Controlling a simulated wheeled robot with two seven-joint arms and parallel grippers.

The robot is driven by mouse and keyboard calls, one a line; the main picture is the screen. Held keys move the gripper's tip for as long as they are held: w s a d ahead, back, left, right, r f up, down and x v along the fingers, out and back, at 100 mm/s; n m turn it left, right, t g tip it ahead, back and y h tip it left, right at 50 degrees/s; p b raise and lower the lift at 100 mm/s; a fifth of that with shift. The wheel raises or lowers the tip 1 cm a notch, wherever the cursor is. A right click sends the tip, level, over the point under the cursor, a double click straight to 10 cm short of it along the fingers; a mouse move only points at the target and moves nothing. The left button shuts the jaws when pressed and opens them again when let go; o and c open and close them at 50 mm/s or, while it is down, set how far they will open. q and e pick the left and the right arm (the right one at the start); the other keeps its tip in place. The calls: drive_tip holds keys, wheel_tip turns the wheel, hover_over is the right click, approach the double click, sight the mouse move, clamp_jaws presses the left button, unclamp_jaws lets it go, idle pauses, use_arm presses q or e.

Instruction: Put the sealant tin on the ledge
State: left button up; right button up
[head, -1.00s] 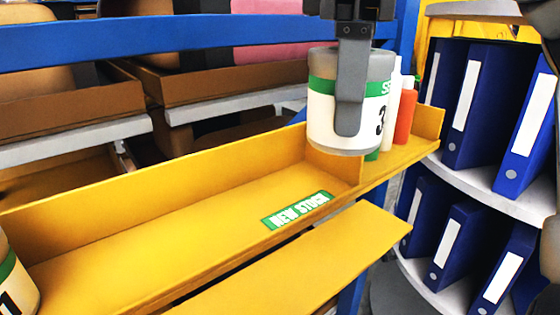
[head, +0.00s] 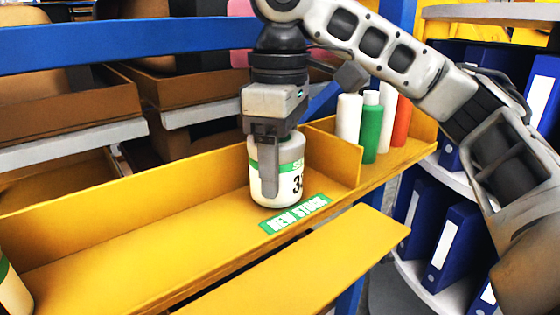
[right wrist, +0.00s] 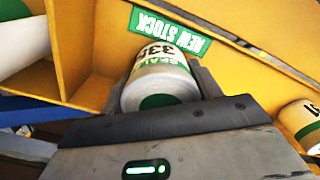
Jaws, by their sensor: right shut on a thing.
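The sealant tin (head: 293,172), white with a green band and a number, is upright in my right gripper (head: 272,188). The gripper points down and its fingers are shut around the tin's sides. The tin is over the yellow ledge (head: 150,262), just behind the green "NEW STOCK" label (head: 295,214) and left of a divider. Its base looks at or very near the ledge surface; I cannot tell whether it touches. In the right wrist view the tin (right wrist: 158,75) sits between the fingers, beside the label (right wrist: 168,30). My left gripper is out of view.
Right of the divider (head: 335,150) stand white, green and red bottles (head: 372,127). Another tin (head: 12,290) is at the ledge's left end. The ledge between is bare. A lower yellow board (head: 310,265) is in front. Blue binders (head: 455,240) stand on shelves at right.

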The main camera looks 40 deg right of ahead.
drive_tip(key=shift+f, duration=0.25)
drive_tip(key=o, duration=1.2)
wheel_tip(320, 180, up, 12)
drive_tip(key=shift+r, duration=0.15)
drive_tip(key=shift+s, duration=0.1)
